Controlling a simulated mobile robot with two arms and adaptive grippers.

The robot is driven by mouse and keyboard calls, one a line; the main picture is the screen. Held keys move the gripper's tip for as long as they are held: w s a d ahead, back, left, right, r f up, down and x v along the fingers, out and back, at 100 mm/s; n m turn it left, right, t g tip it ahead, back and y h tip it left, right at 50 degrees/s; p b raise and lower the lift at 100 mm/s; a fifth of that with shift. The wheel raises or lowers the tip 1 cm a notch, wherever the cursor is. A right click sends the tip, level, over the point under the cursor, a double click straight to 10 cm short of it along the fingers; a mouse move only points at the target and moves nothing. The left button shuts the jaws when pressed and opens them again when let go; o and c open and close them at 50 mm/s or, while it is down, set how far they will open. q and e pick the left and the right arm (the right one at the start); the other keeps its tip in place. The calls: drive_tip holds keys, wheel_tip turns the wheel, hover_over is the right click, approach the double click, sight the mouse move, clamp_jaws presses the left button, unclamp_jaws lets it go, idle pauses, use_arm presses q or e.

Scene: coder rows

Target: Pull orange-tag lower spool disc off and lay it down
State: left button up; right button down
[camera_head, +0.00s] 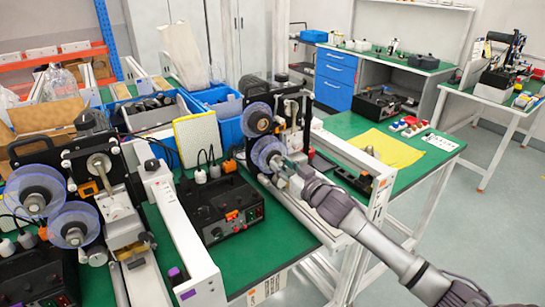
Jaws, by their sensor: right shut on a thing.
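The lower spool disc (265,150), a clear bluish disc, is on the front of the right-hand coder machine (288,108), just below the upper spool disc (257,119). My left gripper is not in view.
A black control box (222,207) stands left of my right gripper on the green table. A second coder machine (95,165) with two spool discs is at the left. A yellow cloth (387,147) and small coloured parts lie to the right. Bare green table (345,128) shows behind the cloth.

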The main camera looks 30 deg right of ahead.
sight(281, 163)
drive_tip(key=shift+s+r, duration=0.2)
drive_tip(key=shift+s, duration=0.3)
drive_tip(key=shift+s+d+p, duration=0.2)
drive_tip(key=shift+s+p, duration=0.65)
drive_tip(key=shift+s, duration=1.15)
